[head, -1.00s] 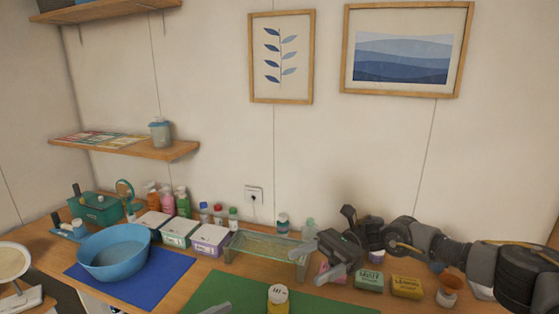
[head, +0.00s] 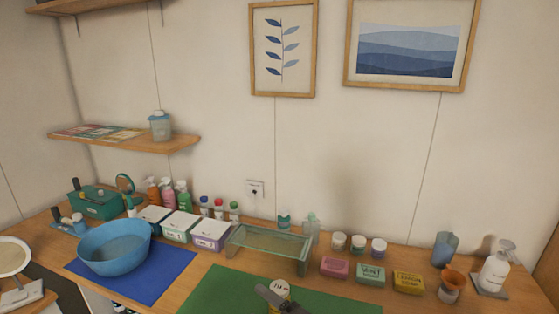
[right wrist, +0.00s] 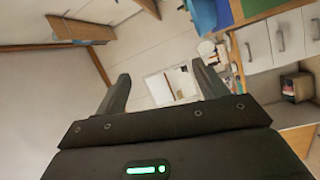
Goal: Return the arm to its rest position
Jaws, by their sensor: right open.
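My right gripper (right wrist: 160,95) shows in the right wrist view with its two dark fingers spread and nothing between them. It is out of the head view, in free space away from the cart top. In the head view a dark gripper part (head: 268,297) shows at the bottom edge, in front of a jar with a yellowish lid (head: 281,287). It seems to belong to my left gripper; most of it is cut off, and I cannot tell whether it touches the jar.
The worktop holds a blue bowl (head: 115,247) on a blue mat (head: 175,275), a green mat (head: 222,290), a glass stand (head: 268,241), soap boxes (head: 370,273) and a white pump bottle (head: 494,272). White drawers (right wrist: 285,35) show in the right wrist view.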

